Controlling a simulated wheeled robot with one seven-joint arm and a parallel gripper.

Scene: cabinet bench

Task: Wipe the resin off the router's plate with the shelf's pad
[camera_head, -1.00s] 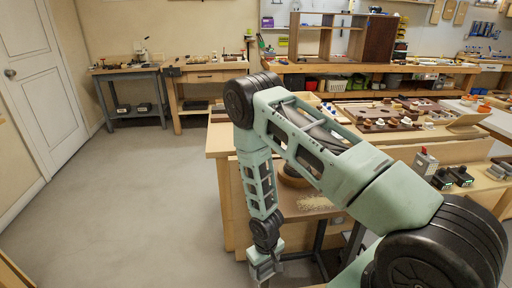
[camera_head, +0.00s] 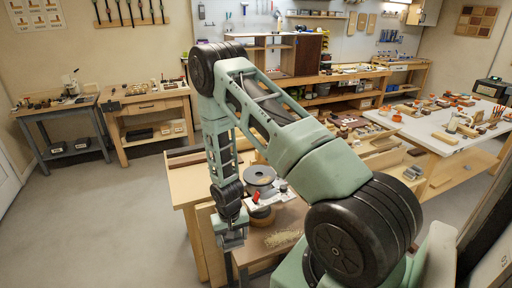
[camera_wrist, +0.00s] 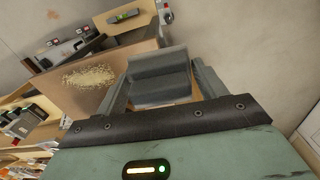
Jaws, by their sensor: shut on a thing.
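My gripper (camera_head: 232,238) hangs at the left end of a wooden bench in the head view. In the wrist view it is shut on a grey block, which looks like the pad (camera_wrist: 160,76); the pad sits between the two fingers. A round dark disc (camera_head: 260,175) lies on the bench behind my gripper, with a small unit with a red top (camera_head: 256,197) beside it. I cannot tell whether this is the router and its plate. No resin can be made out.
A pile of sawdust (camera_head: 283,239) lies on the brown bench panel and also shows in the wrist view (camera_wrist: 89,77). A white-topped table (camera_head: 440,128) with many small items stands at the right. Two small benches stand against the back left. The grey floor (camera_head: 95,225) at the left is clear.

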